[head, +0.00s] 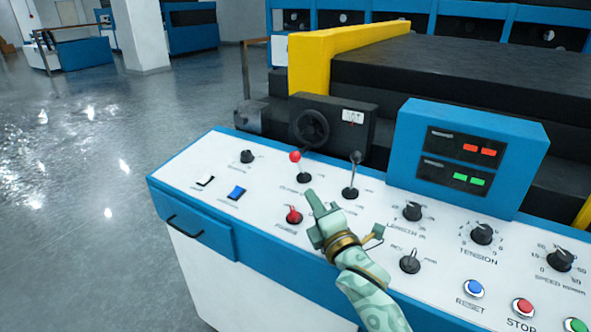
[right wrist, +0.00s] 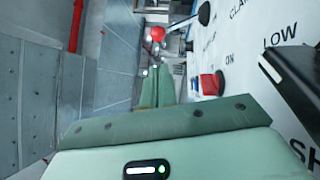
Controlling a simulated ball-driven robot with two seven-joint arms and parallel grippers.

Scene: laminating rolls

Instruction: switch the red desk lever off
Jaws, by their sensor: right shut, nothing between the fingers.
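The red desk lever, with a red ball knob (head: 295,157) on a short metal stem, stands on the white top of the blue control desk (head: 205,215). Its stem leans a little left from its base. The knob also shows in the right wrist view (right wrist: 157,34), beyond the fingers. My right gripper (head: 311,203) is shut and empty, just in front of the lever and apart from it. Its fingers also show in the right wrist view (right wrist: 160,85), pointing toward the knob. My left gripper is not in view.
A red switch (head: 294,215) sits just left of my right gripper, and a black-knobbed lever (head: 355,158) stands right of the red one. A black handwheel (head: 309,129) is behind. A blue display box (head: 468,150) and several dials are to the right.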

